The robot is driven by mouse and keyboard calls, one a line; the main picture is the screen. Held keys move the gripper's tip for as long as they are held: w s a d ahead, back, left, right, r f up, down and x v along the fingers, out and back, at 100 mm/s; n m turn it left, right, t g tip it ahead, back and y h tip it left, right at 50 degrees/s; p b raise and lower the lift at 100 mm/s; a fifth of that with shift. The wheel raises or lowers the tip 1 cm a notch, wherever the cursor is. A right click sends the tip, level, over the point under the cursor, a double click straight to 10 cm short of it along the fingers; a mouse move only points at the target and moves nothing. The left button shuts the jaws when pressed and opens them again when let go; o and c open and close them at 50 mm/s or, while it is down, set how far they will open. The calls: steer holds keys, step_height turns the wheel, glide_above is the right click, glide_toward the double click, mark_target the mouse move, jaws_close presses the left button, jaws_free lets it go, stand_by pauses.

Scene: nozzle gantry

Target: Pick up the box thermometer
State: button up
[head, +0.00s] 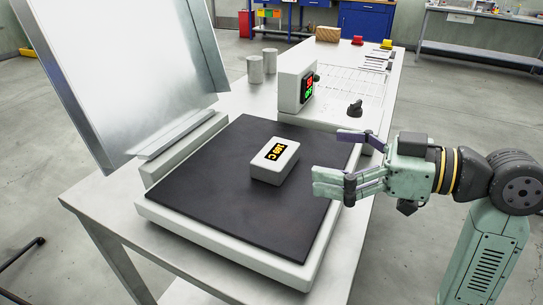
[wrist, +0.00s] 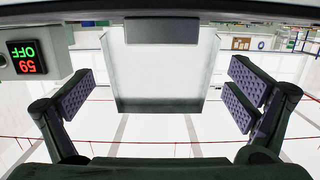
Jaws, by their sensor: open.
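The box thermometer (head: 274,162) is a small white box with an amber display on its top. It lies on the black plate (head: 215,200) of a white press base. In the wrist view, which is upside down, a grey box that looks like the thermometer (wrist: 162,30) shows at top centre, between the fingers but beyond them. My gripper (head: 335,160) is open and empty to the right of the thermometer, apart from it, with its fingers pointing left toward it. Both padded fingers (wrist: 162,95) show spread wide in the wrist view.
A raised metal lid (head: 115,75) stands at the left behind the plate. A white control box (head: 292,88) with a red and green display stands behind the plate. A black knob (head: 355,108) and two grey cylinders (head: 262,66) are farther back. The plate around the thermometer is clear.

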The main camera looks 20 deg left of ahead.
mark_target(285, 154)
steer(key=a, duration=0.2)
steer(key=a+f+p, duration=0.1)
steer(key=a, duration=0.1)
steer(key=a+f, duration=0.1)
steer(key=a, duration=0.2)
steer(key=shift+a, duration=0.1)
steer(key=shift+c, duration=0.3)
steer(key=c, duration=1.6)
